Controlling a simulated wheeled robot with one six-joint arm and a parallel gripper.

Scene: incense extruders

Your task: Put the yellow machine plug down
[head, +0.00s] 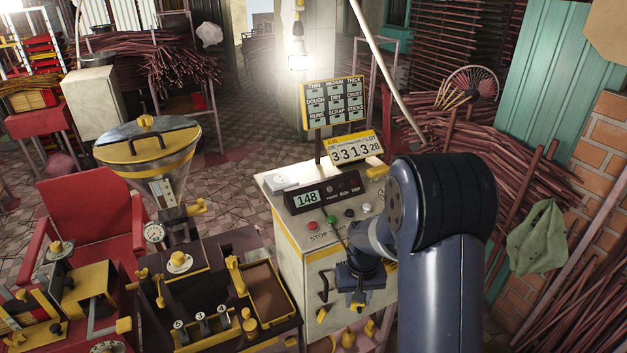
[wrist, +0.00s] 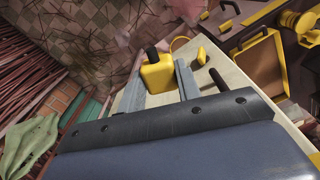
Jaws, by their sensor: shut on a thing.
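The yellow machine plug (wrist: 157,74) is a small yellow block with a dark end. In the wrist view it sits between the two grey fingers of my gripper (wrist: 161,70), which is shut on it. A thin yellow loop, which looks like a cord, shows just behind it. In the head view my gripper (head: 357,298) hangs in front of the cream control cabinet (head: 312,268), below its button panel. The plug cannot be made out there. I cannot tell whether the plug touches the cabinet.
A display reading 148 (head: 308,197) and several buttons top the cabinet. A dark handle (head: 323,286) is left of my gripper. A dark extruder bench with a yellow-edged tray (head: 288,308) stands close at left. Incense sticks (head: 520,170) and a green cloth (head: 538,237) are at right.

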